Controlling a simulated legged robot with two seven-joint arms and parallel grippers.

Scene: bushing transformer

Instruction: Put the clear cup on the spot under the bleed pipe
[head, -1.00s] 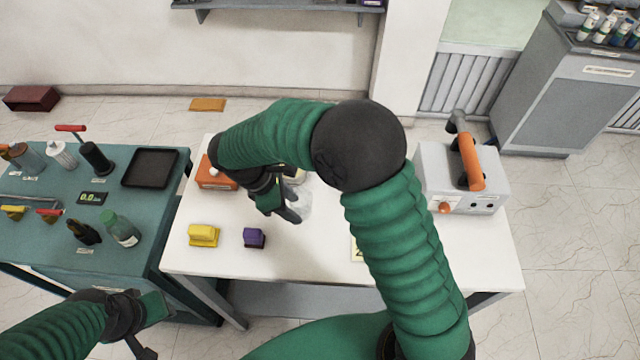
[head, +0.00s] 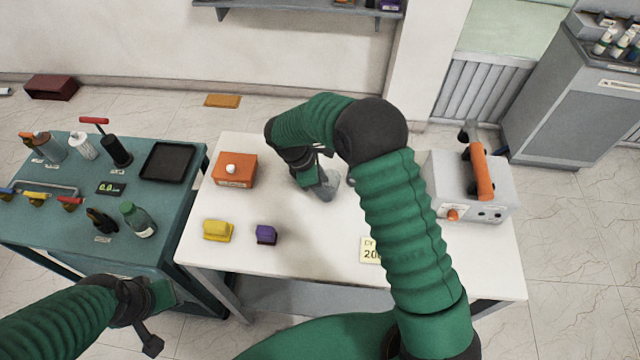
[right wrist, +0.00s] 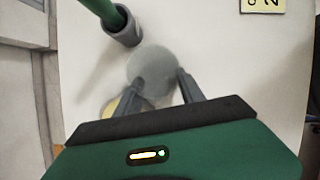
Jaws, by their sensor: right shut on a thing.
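The clear cup (head: 328,187) is greyish and see-through. My right gripper (head: 318,184) is shut on it over the white table, and in the right wrist view the cup (right wrist: 153,66) sits at the fingertips (right wrist: 150,92). A green pipe with a grey end (right wrist: 122,31) is close beside the cup at its upper left in that view; in the head view my arm hides it. A pale yellow round patch (right wrist: 118,106) is partly covered by a finger and the cup. I cannot tell whether the cup touches the table. My left gripper (head: 158,318) is away at the lower left, its fingers unclear.
The white table (head: 310,235) also holds an orange box (head: 235,174), a yellow block (head: 217,230), a purple block (head: 266,234), a yellow note (head: 371,250) and a grey device with an orange handle (head: 470,190). A teal bench (head: 165,220) with bottles stands at the left.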

